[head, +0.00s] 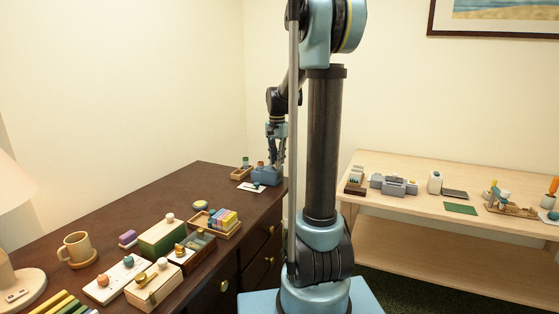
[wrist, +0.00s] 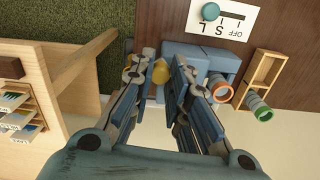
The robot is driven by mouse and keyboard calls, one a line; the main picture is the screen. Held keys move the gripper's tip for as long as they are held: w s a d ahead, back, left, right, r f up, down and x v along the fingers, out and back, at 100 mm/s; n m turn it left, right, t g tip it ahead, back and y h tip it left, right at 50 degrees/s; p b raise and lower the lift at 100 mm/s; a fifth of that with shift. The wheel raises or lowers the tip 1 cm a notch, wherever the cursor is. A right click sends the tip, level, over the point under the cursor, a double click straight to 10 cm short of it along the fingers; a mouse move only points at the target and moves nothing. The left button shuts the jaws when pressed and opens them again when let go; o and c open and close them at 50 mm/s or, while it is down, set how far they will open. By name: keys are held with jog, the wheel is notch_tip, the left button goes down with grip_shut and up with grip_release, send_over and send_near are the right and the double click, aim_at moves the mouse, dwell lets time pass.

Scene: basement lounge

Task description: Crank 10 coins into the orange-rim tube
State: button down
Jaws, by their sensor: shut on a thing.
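My gripper (wrist: 163,62) is shut on a yellow crank handle (wrist: 160,72) at the side of the blue coin machine (wrist: 192,64) in the wrist view. In the head view my gripper (head: 277,154) is at the blue machine (head: 265,177) at the far end of the dark desk. The orange-rim tube (wrist: 222,92) is beside the machine, on its tray side. A green-rim tube (wrist: 261,111) is at a narrow wooden tray (wrist: 268,67). Coins inside the tubes cannot be made out.
The dark desk (head: 185,186) also holds boxes, a mug (head: 76,247), a lamp and a tray of coloured blocks (head: 215,226) nearer me. A pale wooden table (head: 400,207) with several items stands at the right.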

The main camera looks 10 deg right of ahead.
jog(key=m, duration=0.1)
jog(key=a+m, duration=0.1)
jog(key=m, duration=0.1)
jog(key=shift+w+a, duration=0.15)
jog(key=shift+w, duration=0.05)
jog(key=shift+w+a+m, duration=0.1)
jog(key=shift+a+m, duration=0.1)
jog(key=shift+m, duration=0.45)
jog(key=shift+w+a+m, duration=0.1)
jog(key=shift+a+m, duration=0.05)
jog(key=shift+m, duration=0.5)
jog(key=c, duration=1.5)
grip_release()
jog(key=shift+s, duration=0.1)
jog(key=shift+r, duration=0.1)
notch_tip(320, 180, up, 12)
jog(key=shift+f, duration=0.15)
